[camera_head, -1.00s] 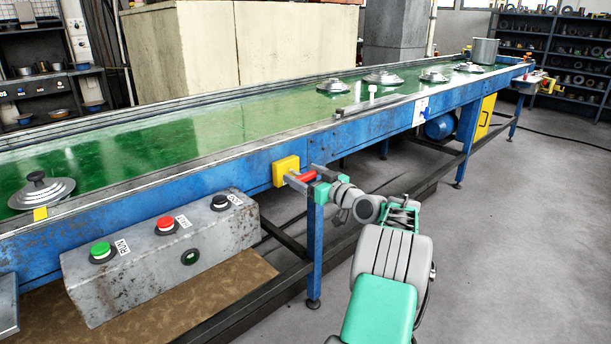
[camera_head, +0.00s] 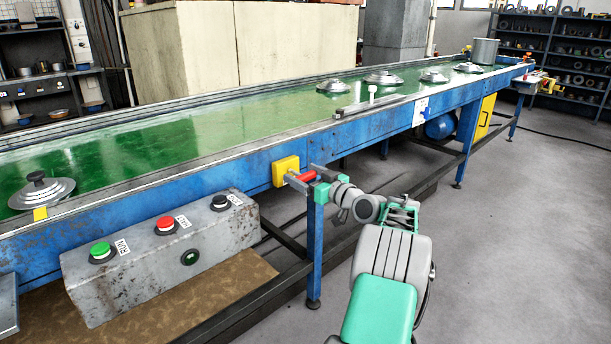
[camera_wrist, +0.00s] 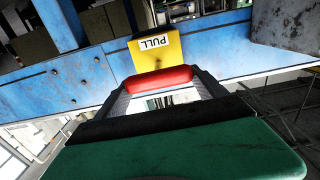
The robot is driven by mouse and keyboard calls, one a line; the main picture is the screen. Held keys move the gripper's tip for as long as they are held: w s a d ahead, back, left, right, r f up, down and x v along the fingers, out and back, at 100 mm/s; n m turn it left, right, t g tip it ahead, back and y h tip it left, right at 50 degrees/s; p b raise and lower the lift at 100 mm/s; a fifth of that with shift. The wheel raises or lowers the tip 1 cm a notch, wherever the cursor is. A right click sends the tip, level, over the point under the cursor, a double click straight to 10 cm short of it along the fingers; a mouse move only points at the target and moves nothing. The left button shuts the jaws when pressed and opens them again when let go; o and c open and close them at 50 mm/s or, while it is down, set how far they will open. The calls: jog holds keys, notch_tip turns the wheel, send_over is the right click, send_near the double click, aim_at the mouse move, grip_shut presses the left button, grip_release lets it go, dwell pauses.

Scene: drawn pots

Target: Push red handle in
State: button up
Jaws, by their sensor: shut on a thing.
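The red handle (camera_head: 306,177) stands out from a yellow block (camera_head: 285,170) on the conveyor's blue side. My gripper (camera_head: 308,178) is at the handle, with its fingers shut on the red bar. In the wrist view the red handle (camera_wrist: 158,81) lies across between the grey fingers, just in front of the yellow block marked PULL (camera_wrist: 156,52). A dark rod links the block and the handle in the head view. The inner faces of the fingers are partly hidden.
A grey control box (camera_head: 165,255) with red, green and black buttons sits left of my gripper. A blue table leg (camera_head: 315,250) stands just below it. Lids and a pot (camera_head: 485,50) rest on the green belt (camera_head: 200,130). Open floor lies to the right.

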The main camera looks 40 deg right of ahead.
aim_at(297, 172)
jog(key=shift+w+a+f+b, duration=0.15)
jog(key=shift+w+b, duration=0.15)
jog(key=shift+w, duration=1.1)
jog(key=o, duration=1.7)
jog(key=shift+o, duration=0.5)
jog(key=shift+w, duration=0.1)
jog(key=shift+o, duration=1)
jog(key=s, duration=0.8)
jog(key=shift+d+p, duration=0.25)
jog(key=shift+p, duration=0.15)
